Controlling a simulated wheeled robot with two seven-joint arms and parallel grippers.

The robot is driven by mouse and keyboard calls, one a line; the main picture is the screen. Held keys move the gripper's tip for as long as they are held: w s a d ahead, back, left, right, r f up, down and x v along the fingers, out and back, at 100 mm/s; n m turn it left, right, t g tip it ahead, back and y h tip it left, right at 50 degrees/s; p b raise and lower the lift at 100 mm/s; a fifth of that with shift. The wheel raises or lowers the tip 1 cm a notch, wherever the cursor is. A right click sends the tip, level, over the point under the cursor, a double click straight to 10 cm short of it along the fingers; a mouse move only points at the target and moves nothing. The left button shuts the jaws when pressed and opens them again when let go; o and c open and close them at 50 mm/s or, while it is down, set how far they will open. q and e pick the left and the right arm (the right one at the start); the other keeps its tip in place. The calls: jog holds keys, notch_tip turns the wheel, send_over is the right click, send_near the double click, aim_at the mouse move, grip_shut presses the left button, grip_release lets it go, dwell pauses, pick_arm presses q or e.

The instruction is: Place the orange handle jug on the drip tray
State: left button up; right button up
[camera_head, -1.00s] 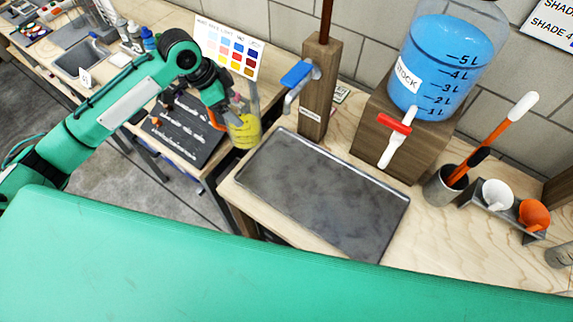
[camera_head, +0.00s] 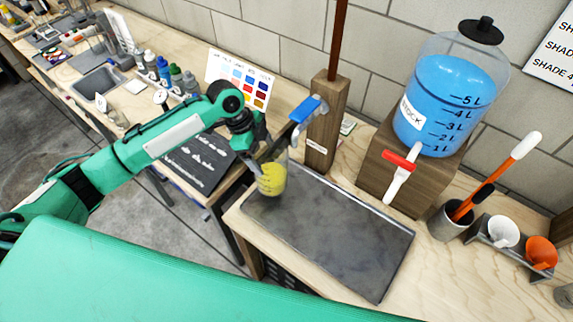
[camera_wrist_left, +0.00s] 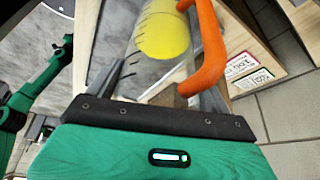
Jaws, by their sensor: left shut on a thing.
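The jug (camera_head: 271,180) is clear with yellow contents. My left gripper (camera_head: 257,166) is shut on it and holds it over the back left corner of the drip tray (camera_head: 335,232). In the left wrist view the jug's orange handle (camera_wrist_left: 207,50) shows at the fingers, and the yellow contents (camera_wrist_left: 163,35) show beside it. The drip tray is a flat dark grey metal tray on the wooden bench. I cannot tell whether the jug's base touches the tray. My right gripper is not in view.
A wooden post with a blue-handled tap (camera_head: 307,110) stands close behind the jug. A blue stock tank (camera_head: 447,105) with a red-handled tap (camera_head: 399,172) stands on a wooden block behind the tray. A cup with an orange-handled tool (camera_head: 447,222) is at right. Most of the tray is clear.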

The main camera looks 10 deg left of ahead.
aim_at(286, 167)
pick_arm(q)
jog(key=d+f, duration=0.1)
jog(key=d, duration=0.1)
jog(key=d+f+p, duration=0.1)
jog(key=d, duration=0.1)
jog(key=d+f+p, duration=0.1)
jog(key=d+f, duration=0.1)
jog(key=shift+d, duration=0.25)
jog(key=shift+f, duration=0.2)
jog(key=o, duration=1.6)
jog(key=shift+c, duration=0.2)
jog(key=shift+r, duration=0.1)
